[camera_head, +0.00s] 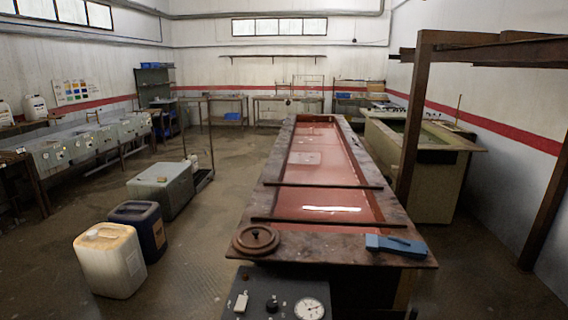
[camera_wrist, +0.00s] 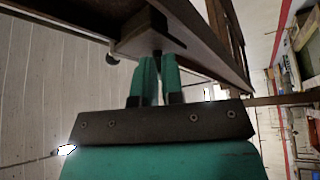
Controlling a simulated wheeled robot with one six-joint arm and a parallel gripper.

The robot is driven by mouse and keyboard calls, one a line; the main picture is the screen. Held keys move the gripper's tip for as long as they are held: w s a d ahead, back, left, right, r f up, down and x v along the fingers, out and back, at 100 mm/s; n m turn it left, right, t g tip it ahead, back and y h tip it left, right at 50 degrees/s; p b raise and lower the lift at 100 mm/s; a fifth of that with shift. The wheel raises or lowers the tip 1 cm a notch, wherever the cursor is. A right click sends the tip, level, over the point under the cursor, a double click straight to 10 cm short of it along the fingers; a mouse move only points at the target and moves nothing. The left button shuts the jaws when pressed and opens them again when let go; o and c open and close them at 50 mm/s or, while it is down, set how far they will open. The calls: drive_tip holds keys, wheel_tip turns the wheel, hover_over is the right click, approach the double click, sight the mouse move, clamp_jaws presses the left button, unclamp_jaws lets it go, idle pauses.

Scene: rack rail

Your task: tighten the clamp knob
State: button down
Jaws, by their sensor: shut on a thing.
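In the wrist view, my gripper (camera_wrist: 157,62) has two green fingers pointing up at the underside of a brown clamp bracket (camera_wrist: 140,42) on a dark rail (camera_wrist: 203,58). The fingers are shut on the clamp knob (camera_wrist: 157,67), which shows only as a small dark piece between them. The rest of the knob is hidden by the fingers. The fingertips are close under the bracket; I cannot tell if they touch it. My gripper and the clamp do not show in the head view.
In the head view, a rusty rack frame (camera_head: 415,120) stands at the right. A long red-lined tank (camera_head: 330,205) fills the middle, with a round brown lid (camera_head: 256,240) and a blue tool (camera_head: 395,245) on its near edge. Jugs (camera_head: 110,260) stand on the floor at the left.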

drive_tip(key=shift+w+f, duration=0.25)
drive_tip(key=shift+f, duration=0.2)
drive_tip(key=a+b, duration=0.4)
drive_tip(key=a, duration=0.1)
drive_tip(key=shift+w+a, duration=0.1)
drive_tip(key=shift+a, duration=0.3)
